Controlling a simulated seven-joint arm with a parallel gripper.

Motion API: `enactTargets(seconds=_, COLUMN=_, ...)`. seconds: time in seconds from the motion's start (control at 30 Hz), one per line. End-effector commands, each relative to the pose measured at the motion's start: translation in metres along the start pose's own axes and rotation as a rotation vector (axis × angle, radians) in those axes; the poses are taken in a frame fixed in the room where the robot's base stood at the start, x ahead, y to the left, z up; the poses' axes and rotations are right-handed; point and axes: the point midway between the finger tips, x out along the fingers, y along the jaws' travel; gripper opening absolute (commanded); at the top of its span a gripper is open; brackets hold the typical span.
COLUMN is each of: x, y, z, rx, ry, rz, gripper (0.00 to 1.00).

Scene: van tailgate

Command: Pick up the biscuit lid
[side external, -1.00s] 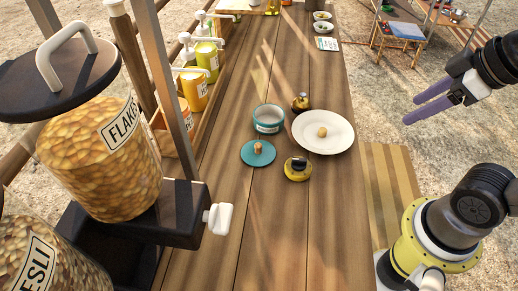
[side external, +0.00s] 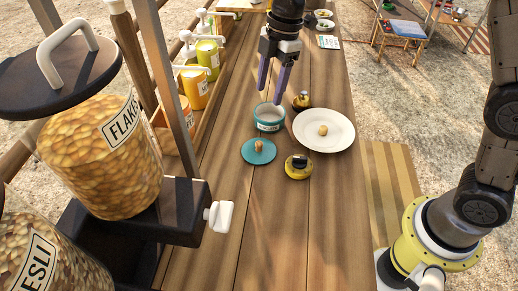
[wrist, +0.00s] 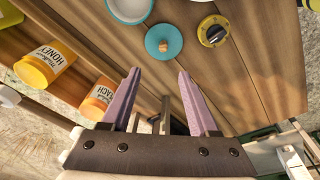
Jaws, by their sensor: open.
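A round teal lid with a small wooden knob (side external: 248,153) lies flat on the wooden table; I take it for the biscuit lid. It also shows in the wrist view (wrist: 152,36), just beyond my fingertips. A teal pot with a label (side external: 268,125) stands behind it, with its top open. My gripper (side external: 270,95) is open and empty, pointing down above the table near the pot, with its purple fingers apart. In the wrist view my gripper (wrist: 158,72) has nothing between its fingers, and the lid is clear of them.
A yellow-and-black lid-like piece (side external: 298,172) lies right of the teal lid. A white plate (side external: 337,143) holds a small tan item. A small dark-topped item (side external: 301,101) stands behind. A rack of bottles (side external: 195,88) lines the left edge. The front table is clear.

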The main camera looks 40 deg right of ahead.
Motion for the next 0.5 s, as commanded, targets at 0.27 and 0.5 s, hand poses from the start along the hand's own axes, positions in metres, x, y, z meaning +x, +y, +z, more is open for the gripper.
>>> enactTargets(seconds=0.27, x=0.041, y=-0.005, z=-0.005, rx=-0.011, ry=-0.013, rz=-0.055, gripper=0.61)
enactTargets(seconds=0.5, x=0.086, y=-0.008, z=-0.004, rx=-0.011, ry=-0.014, rz=-0.055, gripper=0.61)
